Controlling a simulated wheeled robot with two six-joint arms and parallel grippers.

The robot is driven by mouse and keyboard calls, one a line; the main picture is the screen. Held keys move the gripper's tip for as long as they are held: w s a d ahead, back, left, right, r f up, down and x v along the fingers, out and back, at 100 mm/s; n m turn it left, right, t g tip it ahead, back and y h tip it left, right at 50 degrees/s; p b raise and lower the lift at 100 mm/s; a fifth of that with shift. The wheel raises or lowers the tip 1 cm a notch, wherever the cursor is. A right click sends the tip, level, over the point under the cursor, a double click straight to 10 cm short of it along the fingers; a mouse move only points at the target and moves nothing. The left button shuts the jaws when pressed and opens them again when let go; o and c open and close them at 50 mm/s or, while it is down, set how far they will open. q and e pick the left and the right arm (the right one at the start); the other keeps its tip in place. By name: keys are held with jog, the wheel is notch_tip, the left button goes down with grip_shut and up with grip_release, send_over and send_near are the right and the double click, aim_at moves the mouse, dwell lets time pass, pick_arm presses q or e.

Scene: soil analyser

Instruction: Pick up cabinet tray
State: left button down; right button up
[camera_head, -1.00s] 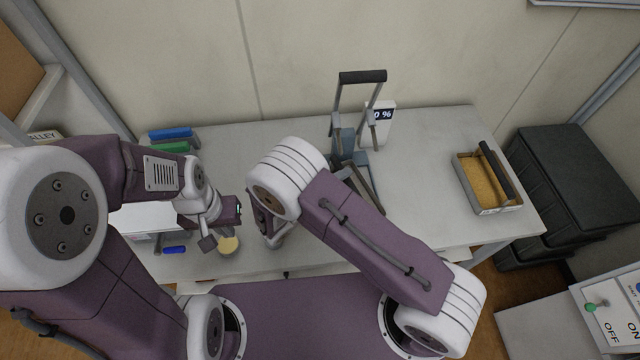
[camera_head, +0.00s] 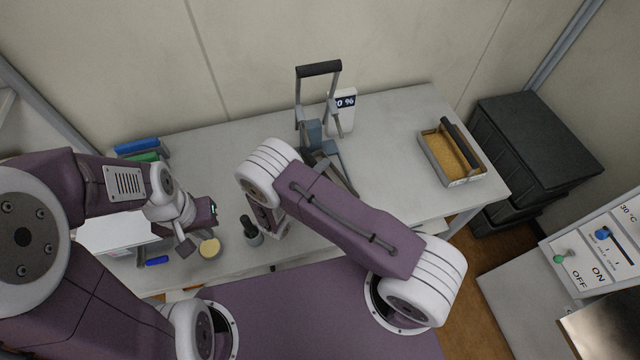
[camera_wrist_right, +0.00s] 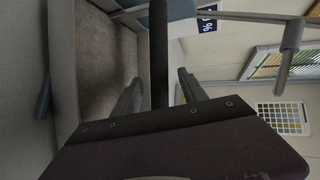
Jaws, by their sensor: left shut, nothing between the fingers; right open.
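A tray with grey walls (camera_wrist_right: 65,60) and a rough brownish inside fills the left of the right wrist view; a dark handle bar (camera_wrist_right: 158,45) stands over it. The bar shows between the two apart fingers of my right gripper (camera_wrist_right: 158,93), which is open; contact cannot be told. In the head view my right arm hides that gripper. A second tray (camera_head: 462,184), with brown-yellow fill and a black handle, sits at the table's right end, away from both grippers. My left gripper (camera_head: 187,246) is shut and empty above the table's left part, beside a pale yellow disc (camera_head: 209,248).
A lever press (camera_head: 309,130) and a percent display (camera_head: 344,112) stand behind my right arm. A small dark-topped pot (camera_head: 252,235) and a blue marker (camera_head: 157,261) are at the table's front left. Dark boxes (camera_head: 540,135) and an ON/OFF panel (camera_head: 590,255) are on the right.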

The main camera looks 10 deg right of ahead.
jog(key=shift+w+d+f, duration=0.1)
jog(key=shift+w+f, duration=0.05)
jog(key=shift+w, duration=0.1)
jog(key=shift+s, duration=0.15)
grip_shut()
dwell(1.1)
